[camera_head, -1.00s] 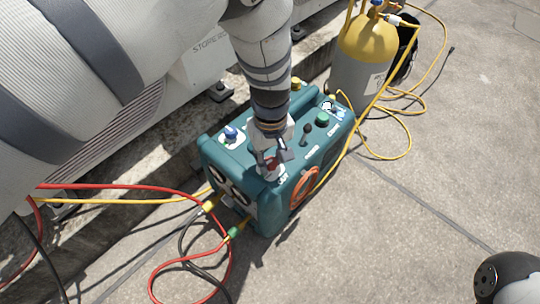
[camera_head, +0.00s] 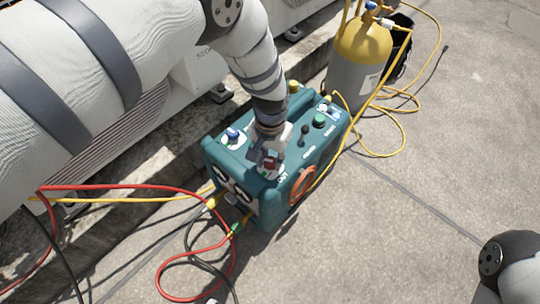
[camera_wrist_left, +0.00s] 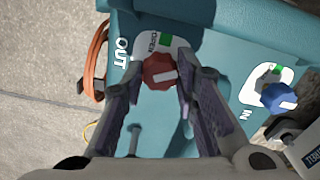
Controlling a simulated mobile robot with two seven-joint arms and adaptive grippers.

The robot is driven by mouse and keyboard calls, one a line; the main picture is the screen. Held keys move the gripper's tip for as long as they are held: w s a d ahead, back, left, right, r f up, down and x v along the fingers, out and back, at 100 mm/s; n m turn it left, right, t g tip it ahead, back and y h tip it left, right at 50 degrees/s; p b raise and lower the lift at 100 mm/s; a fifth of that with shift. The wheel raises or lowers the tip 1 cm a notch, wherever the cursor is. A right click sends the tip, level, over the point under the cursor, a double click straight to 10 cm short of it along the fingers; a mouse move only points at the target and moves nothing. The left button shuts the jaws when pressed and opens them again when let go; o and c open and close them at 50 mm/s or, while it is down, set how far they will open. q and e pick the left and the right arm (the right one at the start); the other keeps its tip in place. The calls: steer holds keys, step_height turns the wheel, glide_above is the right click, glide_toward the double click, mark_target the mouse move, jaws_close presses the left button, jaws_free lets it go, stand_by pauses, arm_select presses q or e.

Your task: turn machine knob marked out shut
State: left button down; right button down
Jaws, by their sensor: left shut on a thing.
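The teal machine (camera_head: 235,150) stands on the ground in the middle of the head view. In the left wrist view, its red knob (camera_wrist_left: 158,71) sits beside the word OUT, with an OPEN label and a green mark just above it. My left gripper (camera_head: 268,160) is shut on this knob; in the left wrist view its fingers (camera_wrist_left: 160,85) lie on both sides of it. The white bar on the knob is tilted slightly from level. The blue knob (camera_wrist_left: 278,97) by the word IN is apart from the gripper; it also shows in the head view (camera_head: 233,134).
A grey and yellow cylinder (camera_head: 358,65) stands behind the machine at the right. Red (camera_head: 160,187), yellow and black hoses lie at the left and front. A green knob (camera_head: 319,121) and a dark lever are close to my left wrist. Open ground lies to the right.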

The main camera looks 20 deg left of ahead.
mark_target(270, 161)
arm_select(q)
steer(key=m, duration=0.5)
steer(key=shift+p, duration=0.3)
steer(key=shift+m, duration=0.4)
steer(key=c, duration=1.3)
jaws_free()
step_height(270, 161, up, 12)
